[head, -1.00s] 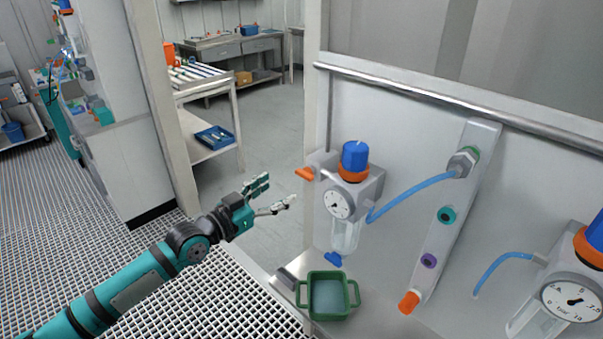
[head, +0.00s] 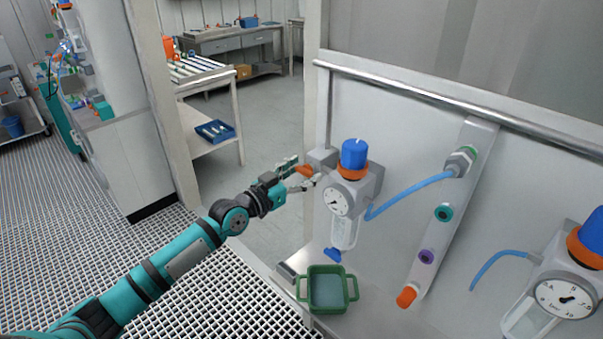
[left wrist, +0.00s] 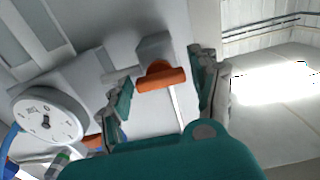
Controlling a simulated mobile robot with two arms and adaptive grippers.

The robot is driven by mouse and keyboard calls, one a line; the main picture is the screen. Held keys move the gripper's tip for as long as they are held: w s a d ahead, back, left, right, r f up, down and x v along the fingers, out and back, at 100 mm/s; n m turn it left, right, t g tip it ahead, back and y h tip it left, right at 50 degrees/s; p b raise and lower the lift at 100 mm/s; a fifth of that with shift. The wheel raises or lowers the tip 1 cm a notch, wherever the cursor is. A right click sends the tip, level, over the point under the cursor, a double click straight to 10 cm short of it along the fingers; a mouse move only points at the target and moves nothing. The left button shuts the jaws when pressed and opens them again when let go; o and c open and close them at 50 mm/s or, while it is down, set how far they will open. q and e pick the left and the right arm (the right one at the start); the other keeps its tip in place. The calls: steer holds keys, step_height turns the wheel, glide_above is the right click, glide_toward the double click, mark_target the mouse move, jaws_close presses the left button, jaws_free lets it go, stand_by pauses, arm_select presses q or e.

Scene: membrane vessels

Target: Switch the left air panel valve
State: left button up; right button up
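The left air panel valve is an orange handle (head: 305,171) on a grey block, left of a regulator with a blue knob (head: 354,154) and a round gauge (head: 338,200). My left gripper (head: 302,174) is at the handle in the head view. In the left wrist view the orange handle (left wrist: 162,78) lies between the spread fingers of my left gripper (left wrist: 160,88). The gripper is open, with visible gaps on both sides of the handle. The gauge (left wrist: 46,118) shows at the left of that view. My right gripper is not in view.
A green tray (head: 297,291) stands below the regulator. A blue tube (head: 410,195) runs from the regulator to a sloping manifold (head: 455,205). A second regulator (head: 568,299) is at the right. A metal rail (head: 450,100) crosses above. Open floor lies behind the gripper.

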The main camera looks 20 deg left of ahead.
arm_select(q)
steer(key=c, duration=0.8)
steer(key=shift+c, duration=0.2)
steer(key=shift+n, duration=0.3)
steer(key=n, duration=0.3)
steer(key=shift+n, duration=0.4)
steer(key=n, duration=0.3)
steer(key=shift+n, duration=0.3)
steer(key=n, duration=0.4)
steer(key=shift+n+p, duration=0.6)
steer(key=shift+n, duration=1.4)
steer(key=o, duration=1.2)
